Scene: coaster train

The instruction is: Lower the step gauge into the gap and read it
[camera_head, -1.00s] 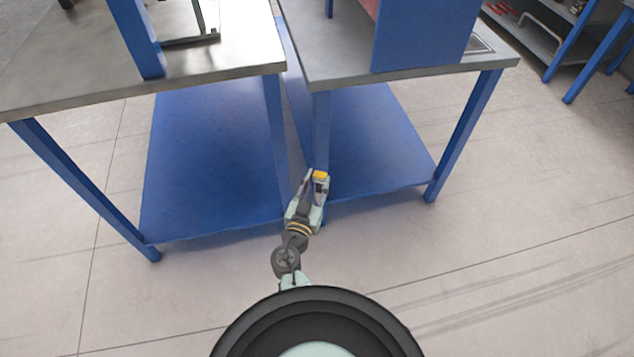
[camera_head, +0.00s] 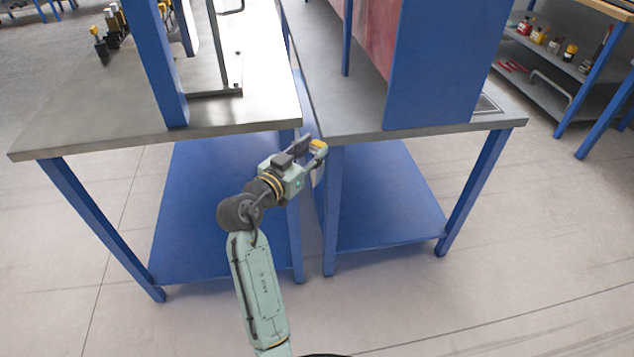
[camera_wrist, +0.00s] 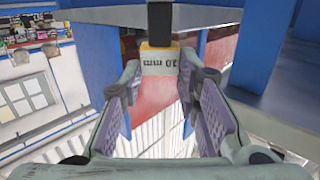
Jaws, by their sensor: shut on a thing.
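The gap (camera_head: 303,98) is the narrow slot between the left table (camera_head: 90,110) and the right table (camera_head: 440,118). The gauge is at the gap's near end; I cannot tell whether any of it is inside.
A blue post (camera_head: 155,65) and a dark metal frame (camera_head: 215,92) stand on the left table. A blue panel (camera_head: 440,60) stands on the right table. Blue lower shelves (camera_head: 385,200) lie under both tables. The floor in front is clear. Shelving (camera_head: 565,80) stands at the back right.

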